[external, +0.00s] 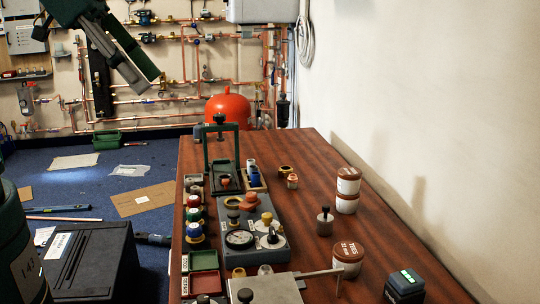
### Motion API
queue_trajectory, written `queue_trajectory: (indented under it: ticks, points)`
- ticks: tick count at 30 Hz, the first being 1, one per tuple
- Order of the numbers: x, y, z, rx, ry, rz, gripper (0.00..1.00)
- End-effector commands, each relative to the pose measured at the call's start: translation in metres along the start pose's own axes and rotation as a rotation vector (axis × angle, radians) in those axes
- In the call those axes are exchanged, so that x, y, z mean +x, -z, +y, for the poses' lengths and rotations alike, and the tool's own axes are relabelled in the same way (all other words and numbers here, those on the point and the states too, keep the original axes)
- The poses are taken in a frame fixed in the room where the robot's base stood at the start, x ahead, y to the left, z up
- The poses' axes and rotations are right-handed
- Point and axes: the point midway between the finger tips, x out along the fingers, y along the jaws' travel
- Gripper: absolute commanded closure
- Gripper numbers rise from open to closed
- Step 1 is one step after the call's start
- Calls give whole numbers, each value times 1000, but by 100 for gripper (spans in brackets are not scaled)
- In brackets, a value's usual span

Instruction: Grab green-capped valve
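Small capped valves stand in a row along the left side of the wooden table (330,235). One in the row looks green-capped (194,214), between a red-capped one (194,201) and a blue-capped one (195,229). It is small, so its cap colour is not certain. My gripper (149,84) is at the upper left, high above the floor and well away from the valves. Its long grey and dark green fingers point down and to the right. Nothing is visible in it. The gap between the fingers is unclear from this side.
A green-framed press (221,127) rises behind the row. A grey gauge block (252,230) stands right of it. Red and green trays (204,272) lie in front. Tubs (348,188) stand at the right, near the white wall. A black case (93,262) is left of the table.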

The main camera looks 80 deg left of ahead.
Motion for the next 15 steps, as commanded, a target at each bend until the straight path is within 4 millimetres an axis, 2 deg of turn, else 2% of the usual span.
queue_trajectory:
  ticks: [15]
  points:
    - [6, 0, -3, -11, 5, -12, 69]
